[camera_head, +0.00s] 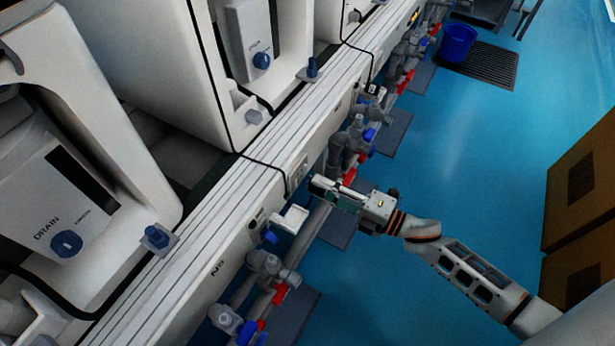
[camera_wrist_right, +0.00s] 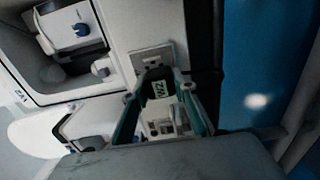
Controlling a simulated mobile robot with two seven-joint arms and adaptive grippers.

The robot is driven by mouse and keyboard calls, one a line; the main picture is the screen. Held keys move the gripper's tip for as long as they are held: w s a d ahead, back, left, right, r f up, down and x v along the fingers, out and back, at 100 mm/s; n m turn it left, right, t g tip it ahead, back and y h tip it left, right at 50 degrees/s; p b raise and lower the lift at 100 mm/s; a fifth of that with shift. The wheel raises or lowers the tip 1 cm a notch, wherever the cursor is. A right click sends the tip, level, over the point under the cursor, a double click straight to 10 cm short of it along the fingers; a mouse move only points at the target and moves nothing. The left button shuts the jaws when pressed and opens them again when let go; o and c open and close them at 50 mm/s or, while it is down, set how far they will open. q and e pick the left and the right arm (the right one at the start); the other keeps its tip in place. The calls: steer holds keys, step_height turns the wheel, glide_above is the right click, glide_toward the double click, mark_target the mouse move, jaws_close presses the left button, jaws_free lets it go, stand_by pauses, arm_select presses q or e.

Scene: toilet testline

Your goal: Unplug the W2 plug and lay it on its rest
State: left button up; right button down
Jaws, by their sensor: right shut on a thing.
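My right gripper (camera_head: 318,186) reaches in from the right to the front face of the white rail, just beside a wall socket (camera_head: 297,176). In the right wrist view its two green-edged fingers (camera_wrist_right: 160,92) are shut on the W2 plug (camera_wrist_right: 158,88), a dark body with a white W2 label. The socket plate (camera_wrist_right: 152,58) is right behind the plug. I cannot tell whether the plug's pins are in the socket. In the head view the gripper hides the plug. A white bracket (camera_head: 291,218) juts from the rail nearby; I cannot tell whether it is the plug's rest. My left gripper is not in view.
White toilet test units line the left, with a black cord (camera_head: 262,163) over the rail. Grey valves with blue and red handles (camera_head: 268,268) run below the rail. Brown boxes (camera_head: 580,190) stand at the right. The blue floor (camera_head: 470,160) between is open.

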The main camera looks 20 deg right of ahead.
steer(key=shift+v, duration=1.25)
arm_select(q)
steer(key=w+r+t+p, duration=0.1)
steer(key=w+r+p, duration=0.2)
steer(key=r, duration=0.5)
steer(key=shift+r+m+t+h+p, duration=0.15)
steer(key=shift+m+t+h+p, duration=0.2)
steer(key=shift+p, duration=0.5)
arm_select(e)
step_height(320, 180, up, 6)
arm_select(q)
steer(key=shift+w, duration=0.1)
arm_select(e)
steer(key=shift+w+r, duration=0.1)
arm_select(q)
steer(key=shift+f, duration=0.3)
arm_select(e)
steer(key=shift+x, duration=2.4)
steer(key=shift+a, duration=0.1)
